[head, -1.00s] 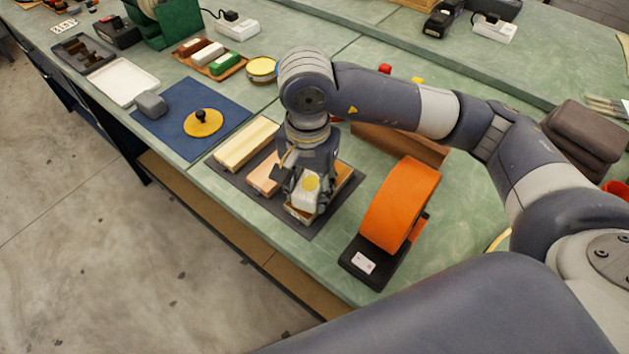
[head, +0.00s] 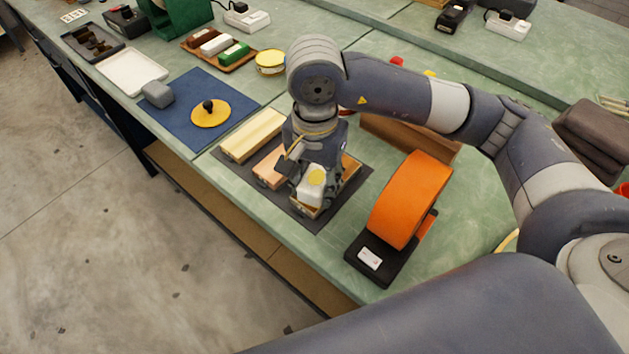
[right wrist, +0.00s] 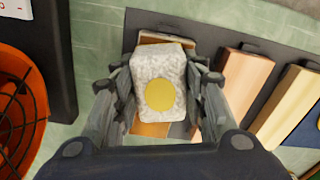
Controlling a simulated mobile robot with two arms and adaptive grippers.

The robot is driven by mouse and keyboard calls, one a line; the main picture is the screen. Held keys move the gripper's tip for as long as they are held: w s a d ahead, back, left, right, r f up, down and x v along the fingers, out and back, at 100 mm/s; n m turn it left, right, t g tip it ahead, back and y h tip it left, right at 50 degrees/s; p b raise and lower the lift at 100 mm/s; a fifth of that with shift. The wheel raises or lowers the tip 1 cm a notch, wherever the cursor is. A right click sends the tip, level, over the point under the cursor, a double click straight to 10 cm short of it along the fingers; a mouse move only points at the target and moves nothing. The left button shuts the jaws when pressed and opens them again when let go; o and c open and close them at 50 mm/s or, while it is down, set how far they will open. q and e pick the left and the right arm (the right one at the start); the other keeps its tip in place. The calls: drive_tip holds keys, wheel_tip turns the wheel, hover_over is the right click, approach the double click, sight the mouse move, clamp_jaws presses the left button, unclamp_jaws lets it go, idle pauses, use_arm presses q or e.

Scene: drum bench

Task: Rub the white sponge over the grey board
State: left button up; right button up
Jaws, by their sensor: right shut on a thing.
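The white sponge (head: 311,187) is a pale speckled block with a round yellow spot on its top. My right gripper (right wrist: 160,90) is shut on it, one finger at each side; it also shows in the head view (head: 318,172). The sponge is over the rightmost wooden block (right wrist: 151,130) on a dark grey board (right wrist: 207,22), which lies flat near the bench's front edge and also shows in the head view (head: 316,222). The sponge hides most of that block. I cannot tell whether they touch. My left gripper is not in view.
A pinkish block (right wrist: 243,85) and a pale block (right wrist: 291,105) lie beside it on the grey board. An orange wheel (head: 410,198) on a black base stands close on the right. A blue mat (head: 185,100) with a yellow disc (head: 213,115) lies to the left.

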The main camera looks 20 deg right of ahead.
sight(302, 206)
drive_tip(key=shift+s+a+b, duration=0.2)
drive_tip(key=shift+s+a, duration=0.15)
drive_tip(key=shift+a, duration=0.3)
drive_tip(key=shift+s+a+b, duration=0.15)
drive_tip(key=shift+s+a, duration=0.2)
drive_tip(key=shift+a, duration=0.25)
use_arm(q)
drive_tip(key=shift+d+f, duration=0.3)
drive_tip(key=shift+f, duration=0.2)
use_arm(e)
drive_tip(key=shift+s+a, duration=0.35)
drive_tip(key=shift+a, duration=0.15)
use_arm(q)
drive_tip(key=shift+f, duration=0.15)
use_arm(e)
drive_tip(key=shift+w+d+f+b, duration=0.1)
drive_tip(key=shift+w+d+b, duration=0.1)
drive_tip(key=shift+b, duration=0.2)
drive_tip(key=shift+w+d+b, duration=0.25)
drive_tip(key=shift+d+b, duration=0.05)
drive_tip(key=shift+d, duration=0.2)
drive_tip(key=shift+w+d+b, duration=0.25)
drive_tip(key=shift+d+b, duration=0.05)
drive_tip(key=shift+d, duration=0.15)
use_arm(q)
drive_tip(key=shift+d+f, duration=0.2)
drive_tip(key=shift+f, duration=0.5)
use_arm(e)
drive_tip(key=shift+a, duration=0.1)
